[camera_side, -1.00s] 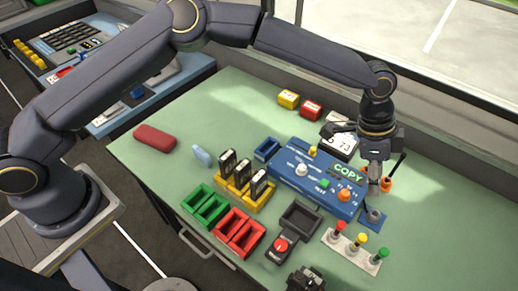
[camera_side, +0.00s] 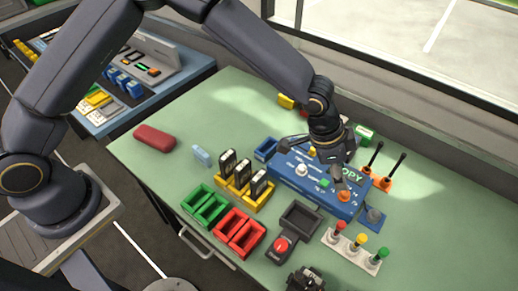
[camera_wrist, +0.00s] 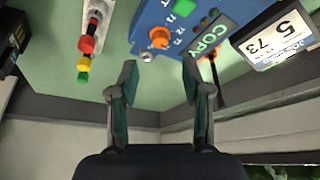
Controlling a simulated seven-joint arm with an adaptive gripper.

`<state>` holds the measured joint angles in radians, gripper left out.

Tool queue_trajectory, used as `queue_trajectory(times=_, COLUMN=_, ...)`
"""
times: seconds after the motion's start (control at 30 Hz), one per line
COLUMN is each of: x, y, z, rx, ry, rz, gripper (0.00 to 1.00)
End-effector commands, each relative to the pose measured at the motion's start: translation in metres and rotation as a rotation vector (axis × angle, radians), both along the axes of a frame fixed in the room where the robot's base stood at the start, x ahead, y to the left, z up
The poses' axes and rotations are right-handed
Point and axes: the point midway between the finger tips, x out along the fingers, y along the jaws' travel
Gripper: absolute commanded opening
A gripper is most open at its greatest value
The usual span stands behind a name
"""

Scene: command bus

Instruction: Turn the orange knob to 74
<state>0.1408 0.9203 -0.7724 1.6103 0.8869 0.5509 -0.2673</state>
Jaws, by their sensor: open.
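The orange knob (camera_side: 344,196) sits at the right front of the blue panel (camera_side: 290,172) marked COPY. It also shows in the wrist view (camera_wrist: 160,38), with white dial marks beside it too small to read. My gripper (camera_side: 313,164) is above the panel, behind the knob and apart from it. In the wrist view my gripper (camera_wrist: 160,70) has its two fingers spread with nothing between them, and the knob lies beyond the fingertips. A white card (camera_wrist: 278,35) reading 5 and 73 shows at the right there; my gripper hides it in the side view.
Two orange-based levers (camera_side: 380,165) stand right of the panel. A blue joystick base (camera_side: 372,216) and a strip with red, yellow and green knobs (camera_side: 355,248) lie near it. A white knob (camera_side: 301,169) and green button (camera_side: 324,183) share the panel. The right table is clear.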

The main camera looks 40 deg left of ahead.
Motion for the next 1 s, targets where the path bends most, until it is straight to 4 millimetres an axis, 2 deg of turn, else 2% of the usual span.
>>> queue_trajectory(times=0.1, x=0.005, y=-0.009, z=-0.027, rx=0.000, ry=0.004, rz=0.000, gripper=0.48)
queue_trajectory(times=0.3, x=0.012, y=-0.020, z=-0.056, rx=0.000, ry=0.002, rz=0.001, gripper=0.48)
queue_trajectory(times=0.5, x=0.015, y=-0.024, z=-0.068, rx=0.000, ry=0.000, rz=-0.001, gripper=0.48)
queue_trajectory(times=0.77, x=0.015, y=-0.024, z=-0.068, rx=0.001, ry=-0.001, rz=-0.001, gripper=0.48)
queue_trajectory(times=1.0, x=0.015, y=-0.024, z=-0.068, rx=0.001, ry=-0.001, rz=-0.001, gripper=0.23)
